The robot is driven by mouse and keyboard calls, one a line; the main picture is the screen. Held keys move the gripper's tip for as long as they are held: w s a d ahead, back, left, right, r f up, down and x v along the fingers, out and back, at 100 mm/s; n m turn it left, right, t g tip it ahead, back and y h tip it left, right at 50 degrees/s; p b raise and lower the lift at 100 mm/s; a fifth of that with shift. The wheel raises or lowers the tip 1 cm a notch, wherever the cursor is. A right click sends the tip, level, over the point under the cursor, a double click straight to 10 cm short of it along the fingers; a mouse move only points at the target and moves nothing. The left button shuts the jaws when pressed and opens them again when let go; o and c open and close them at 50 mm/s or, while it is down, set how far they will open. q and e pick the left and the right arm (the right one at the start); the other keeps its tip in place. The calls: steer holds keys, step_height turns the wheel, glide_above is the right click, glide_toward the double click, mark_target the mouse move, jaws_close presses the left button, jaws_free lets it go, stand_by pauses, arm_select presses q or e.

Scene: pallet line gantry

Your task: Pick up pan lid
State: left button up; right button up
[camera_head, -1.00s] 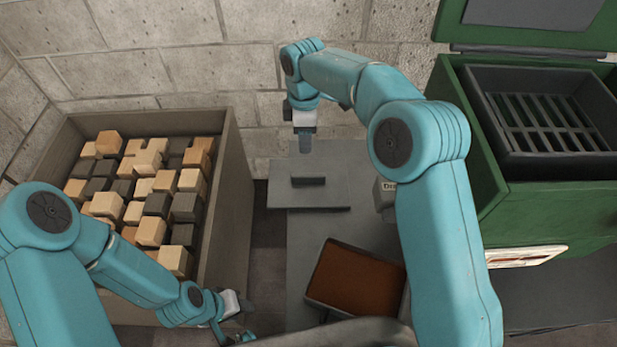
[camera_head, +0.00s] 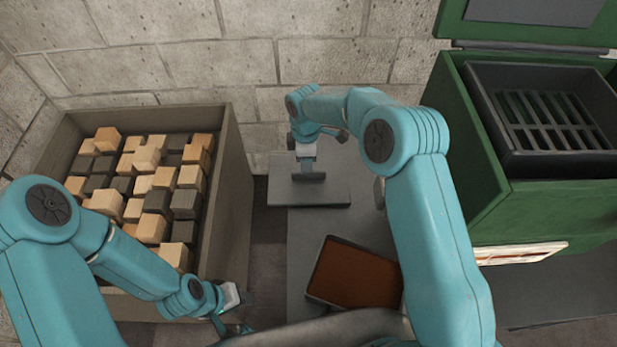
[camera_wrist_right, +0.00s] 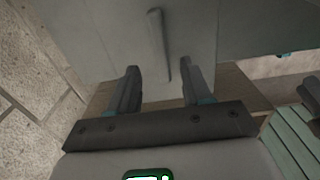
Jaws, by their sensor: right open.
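The pan lid (camera_head: 326,195) is a flat grey rectangular plate with a dark bar handle, lying on the grey work surface near the wall. In the right wrist view the lid (camera_wrist_right: 90,40) fills the upper part, and its handle (camera_wrist_right: 159,42) runs lengthwise ahead of the gap between the fingers. My right gripper (camera_head: 309,174) is just above the lid at the handle, which it largely hides in the head view. In the right wrist view its fingers (camera_wrist_right: 161,82) are apart with nothing between them. My left gripper (camera_head: 232,324) is low by the wooden crate, partly cut off; its jaws are unclear.
A dark rectangular pan (camera_head: 314,283) with brown contents sits nearer on the grey surface (camera_head: 296,245). A wooden crate (camera_head: 228,190) of light and dark blocks stands left. A green grill (camera_head: 480,190) with a dark grate and raised cover stands right. A block wall closes the back.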

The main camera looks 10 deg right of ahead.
mark_target(328, 184)
steer(key=f, duration=0.4)
steer(key=shift+s+d+f, duration=0.15)
steer(key=shift+d+f, duration=0.05)
steer(key=shift+d, duration=0.1)
jaws_close()
steer(key=shift+r, duration=0.1)
